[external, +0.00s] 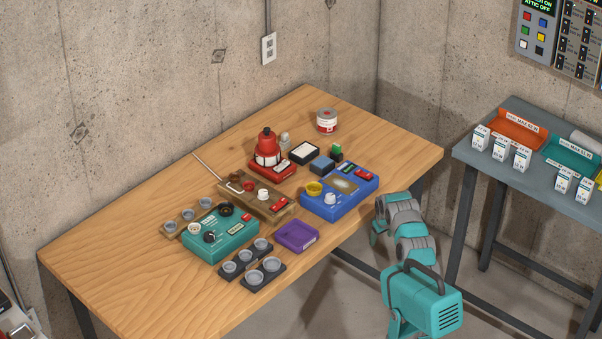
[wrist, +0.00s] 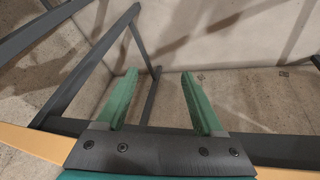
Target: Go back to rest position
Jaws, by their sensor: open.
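My gripper (wrist: 160,100) is open and empty in the wrist view, its two green fingers apart with only wall, floor and dark table legs beyond them. In the external view my teal and grey arm stands in front of the wooden table (external: 110,277) at its right side. The gripper end shows as a small teal piece (external: 377,232) beside the table's front edge, partly hidden by the arm. Nothing is held.
The table bears a blue box (external: 318,207), a teal box (external: 205,245), a purple tray (external: 297,236), a red device (external: 268,152) and several cups. A grey table (external: 520,112) with an orange bin (external: 520,132) and small cartons stands right. The table's left end is clear.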

